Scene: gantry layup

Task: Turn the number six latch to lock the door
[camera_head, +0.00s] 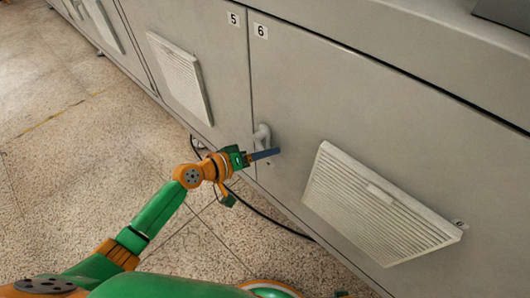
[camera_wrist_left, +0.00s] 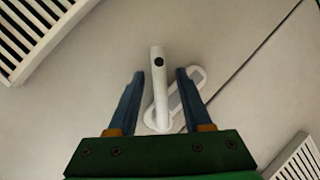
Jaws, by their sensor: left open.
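The number six latch (camera_head: 262,134) is a pale lever handle on the grey door marked 6 (camera_head: 340,110), near the door's left edge. My left gripper (camera_head: 265,154) is at the latch in the head view and partly covers its lower part. In the left wrist view the latch lever (camera_wrist_left: 158,85) stands between the two blue fingers of my left gripper (camera_wrist_left: 160,90), with a visible gap on each side. The fingers are open. The latch's oblong base plate (camera_wrist_left: 190,95) shows slanted behind the right finger. My right gripper is not in view.
A vent grille (camera_head: 375,205) sticks out from the door to the right of the latch. Another grille (camera_head: 180,75) is on the door marked 5. A dark cable (camera_head: 265,215) lies on the speckled floor under the cabinet. Open floor (camera_head: 60,150) lies to the left.

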